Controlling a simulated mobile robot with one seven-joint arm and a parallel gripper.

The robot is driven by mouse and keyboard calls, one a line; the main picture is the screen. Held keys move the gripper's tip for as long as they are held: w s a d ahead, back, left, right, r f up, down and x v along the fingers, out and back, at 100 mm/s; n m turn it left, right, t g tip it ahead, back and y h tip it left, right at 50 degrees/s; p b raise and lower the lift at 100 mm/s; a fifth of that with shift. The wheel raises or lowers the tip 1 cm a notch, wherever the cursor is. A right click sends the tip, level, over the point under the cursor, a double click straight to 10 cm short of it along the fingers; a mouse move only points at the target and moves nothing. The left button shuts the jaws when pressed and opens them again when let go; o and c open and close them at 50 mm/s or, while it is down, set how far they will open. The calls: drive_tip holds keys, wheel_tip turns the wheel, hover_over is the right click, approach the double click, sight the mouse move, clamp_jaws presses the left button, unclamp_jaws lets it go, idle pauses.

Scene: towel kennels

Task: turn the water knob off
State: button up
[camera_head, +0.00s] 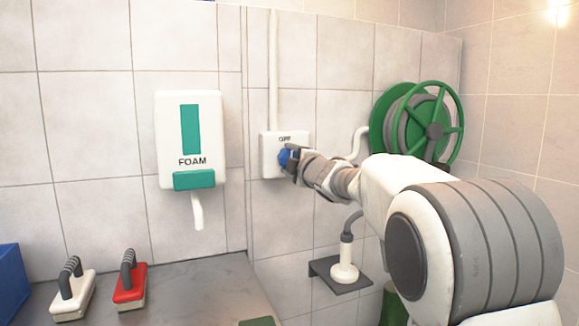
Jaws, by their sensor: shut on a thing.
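The water knob (284,158) is blue and sits on a white wall box (268,152) marked "OFF" near its top. My gripper (291,160) reaches it from the right and is shut on the knob. The fingers and wrist hide part of the knob and the right side of the box, so the knob's exact angle cannot be told.
A white FOAM dispenser (190,135) hangs left of the box. A green hose reel (425,125) is on the wall at right. A white nozzle (345,262) stands on a small dark shelf (325,268). Two brushes, white (74,295) and red (130,283), lie on the grey counter (200,290).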

drive_tip(key=shift+f+n+b, duration=0.1)
drive_tip(key=shift+n+b, duration=0.25)
drive_tip(key=shift+n, duration=0.55)
drive_tip(key=o, duration=1.3)
drive_tip(key=shift+o, duration=0.2)
drive_tip(key=shift+s, duration=0.1)
drive_tip(key=v, duration=1.7)
drive_tip(key=shift+s+d, duration=0.1)
